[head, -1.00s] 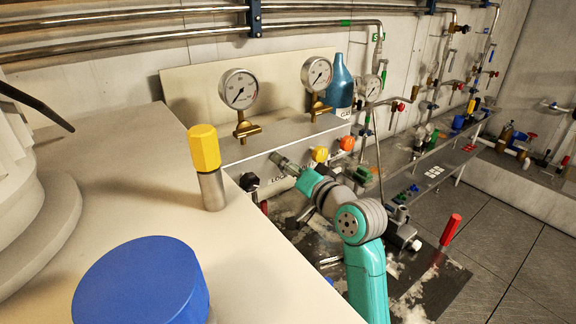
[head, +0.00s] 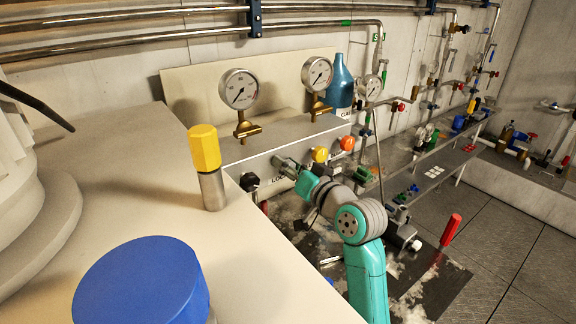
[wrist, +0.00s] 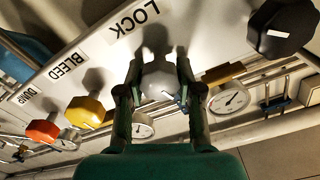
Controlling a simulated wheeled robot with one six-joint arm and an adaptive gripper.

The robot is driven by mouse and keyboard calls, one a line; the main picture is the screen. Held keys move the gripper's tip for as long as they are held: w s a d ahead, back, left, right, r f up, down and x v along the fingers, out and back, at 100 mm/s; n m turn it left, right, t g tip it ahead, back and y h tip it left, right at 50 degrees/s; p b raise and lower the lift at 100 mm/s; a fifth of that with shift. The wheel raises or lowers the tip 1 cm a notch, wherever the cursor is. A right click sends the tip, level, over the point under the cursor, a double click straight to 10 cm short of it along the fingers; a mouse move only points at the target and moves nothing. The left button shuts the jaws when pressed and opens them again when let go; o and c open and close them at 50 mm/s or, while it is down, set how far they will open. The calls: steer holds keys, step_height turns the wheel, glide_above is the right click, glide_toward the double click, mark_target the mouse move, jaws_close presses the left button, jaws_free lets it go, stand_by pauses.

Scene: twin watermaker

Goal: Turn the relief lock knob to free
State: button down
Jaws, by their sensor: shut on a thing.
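The relief lock knob (wrist: 158,82) is a pale grey, rounded knob on the white panel, next to the printed word LOCK in the wrist view. My gripper (wrist: 160,92) has one finger on each side of it and is shut on it. The fingers cover the knob's sides, and I cannot tell which way its pointer faces.
A black knob (head: 249,182) is left of my gripper; a yellow knob (head: 320,154) and an orange knob (head: 347,143) are right. In the wrist view, labels read BLEED (wrist: 65,65) and DUMP. Gauges (head: 238,89) stand above. A yellow-capped post (head: 205,150) is on the near counter.

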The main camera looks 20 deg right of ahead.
steer(key=n, duration=0.7)
steer(key=shift+a, duration=0.1)
steer(key=n, duration=0.7)
steer(key=shift+a, duration=0.1)
steer(key=shift+f+n, duration=0.1)
steer(key=shift+n, duration=0.2)
steer(key=c, duration=0.7)
jaws_free()
steer(key=shift+c, duration=0.2)
steer(key=v, duration=1.2)
